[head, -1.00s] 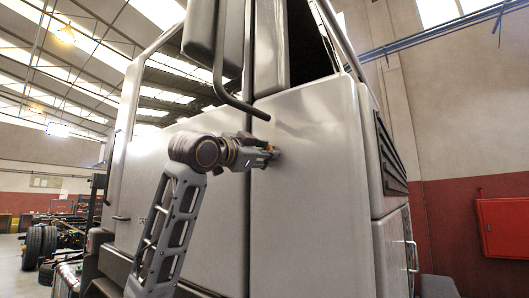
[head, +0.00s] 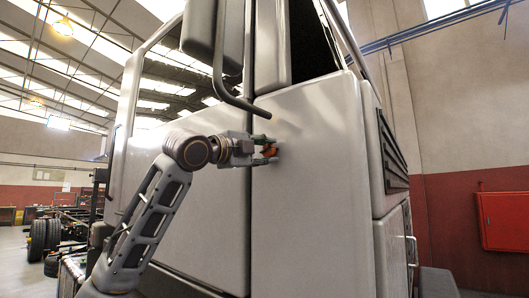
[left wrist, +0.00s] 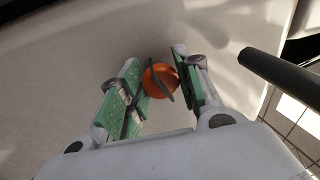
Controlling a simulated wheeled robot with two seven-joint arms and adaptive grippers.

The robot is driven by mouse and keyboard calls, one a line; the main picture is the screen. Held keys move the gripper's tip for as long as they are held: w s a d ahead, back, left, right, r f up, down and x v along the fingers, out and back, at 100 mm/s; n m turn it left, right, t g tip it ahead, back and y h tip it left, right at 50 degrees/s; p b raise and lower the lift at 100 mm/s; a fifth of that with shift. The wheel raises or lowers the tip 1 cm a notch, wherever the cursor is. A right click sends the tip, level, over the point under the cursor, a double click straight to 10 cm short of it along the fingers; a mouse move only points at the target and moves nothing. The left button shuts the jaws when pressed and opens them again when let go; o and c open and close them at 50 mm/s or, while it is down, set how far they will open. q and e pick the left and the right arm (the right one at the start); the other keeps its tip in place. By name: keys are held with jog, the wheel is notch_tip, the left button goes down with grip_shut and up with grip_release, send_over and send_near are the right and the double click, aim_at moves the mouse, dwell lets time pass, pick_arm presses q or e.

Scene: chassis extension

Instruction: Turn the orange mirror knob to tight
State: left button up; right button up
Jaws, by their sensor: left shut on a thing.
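The orange mirror knob (head: 269,150) sits on the pale side panel of the truck cab, below the dark mirror arm. It also shows in the left wrist view (left wrist: 158,80) as an orange round knob with a dark bar across it. My left gripper (head: 268,150) reaches it from the left, and its green-padded fingers (left wrist: 160,82) are on both sides of the knob, shut on it. Part of the knob is hidden by the fingers in the head view. My right gripper is not in view.
The mirror arm (head: 228,92) curves down close above my left gripper, and it shows as a dark bar in the left wrist view (left wrist: 282,78). The mirror housing (head: 200,28) hangs above. A red wall box (head: 504,220) is far right.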

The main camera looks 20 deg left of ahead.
pick_arm(q)
jog(key=shift+d+f+m, duration=0.1)
jog(key=shift+f+m, duration=0.1)
jog(key=shift+m, duration=0.3)
jog(key=o, duration=1)
jog(key=shift+r, duration=0.1)
jog(key=shift+s, duration=0.15)
jog(key=shift+a+v, duration=0.2)
jog(key=shift+v, duration=5.75)
jog(key=shift+r, duration=0.1)
